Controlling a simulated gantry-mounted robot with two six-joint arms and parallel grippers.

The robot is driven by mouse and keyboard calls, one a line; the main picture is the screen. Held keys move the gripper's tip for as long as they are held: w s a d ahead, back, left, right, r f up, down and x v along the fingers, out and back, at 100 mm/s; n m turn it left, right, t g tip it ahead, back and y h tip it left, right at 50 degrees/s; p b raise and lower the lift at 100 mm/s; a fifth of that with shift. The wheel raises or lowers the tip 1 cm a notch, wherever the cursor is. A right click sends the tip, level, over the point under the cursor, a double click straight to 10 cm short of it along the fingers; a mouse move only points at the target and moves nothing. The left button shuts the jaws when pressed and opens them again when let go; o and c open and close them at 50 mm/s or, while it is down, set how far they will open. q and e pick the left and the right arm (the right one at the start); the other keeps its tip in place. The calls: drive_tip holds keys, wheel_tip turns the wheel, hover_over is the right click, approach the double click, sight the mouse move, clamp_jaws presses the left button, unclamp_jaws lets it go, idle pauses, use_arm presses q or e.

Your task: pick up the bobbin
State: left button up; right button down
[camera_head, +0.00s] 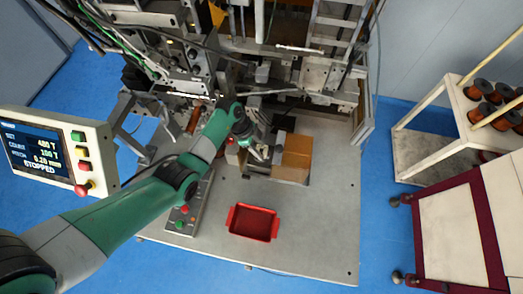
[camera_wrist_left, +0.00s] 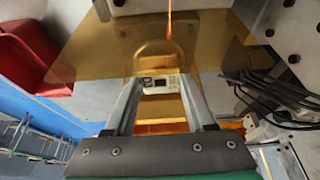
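My left gripper (camera_head: 264,155) reaches in from the left, over the winder's base plate beside a brown-amber box-like guard (camera_head: 297,151). In the left wrist view its two fingers (camera_wrist_left: 160,84) are apart, with a small white-and-dark part (camera_wrist_left: 158,83) showing between them. A see-through amber panel (camera_wrist_left: 100,50) lies around and beyond the fingertips, with a rounded shape and an orange wire at the top behind it. I cannot tell for certain which part is the bobbin, or whether the fingers touch anything. My right gripper is in neither view.
A red tray (camera_head: 253,222) sits on the front of the base plate (camera_head: 320,220). A button box (camera_head: 187,212) and a display panel (camera_head: 55,150) stand left. Winder frames and cables crowd the back. A cart at right holds several copper spools (camera_head: 482,90).

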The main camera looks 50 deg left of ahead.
sight(266, 152)
use_arm(q)
drive_tip(key=c, duration=0.7)
drive_tip(key=shift+r, duration=0.1)
drive_tip(key=shift+r, duration=0.2)
drive_tip(key=r, duration=0.1)
drive_tip(key=r+p, duration=0.2)
drive_tip(key=r, duration=0.1)
drive_tip(key=shift+s+d, duration=0.2)
drive_tip(key=shift+d, duration=0.1)
drive_tip(key=s+d+r+p, duration=0.1)
drive_tip(key=s+d+r, duration=0.1)
drive_tip(key=d, duration=0.1)
drive_tip(key=s+d+r, duration=0.3)
drive_tip(key=d, duration=0.1)
drive_tip(key=s+d+r+p, duration=0.1)
drive_tip(key=s+d+r, duration=0.2)
drive_tip(key=shift+d+r+p, duration=0.2)
drive_tip(key=shift+d+p, duration=0.15)
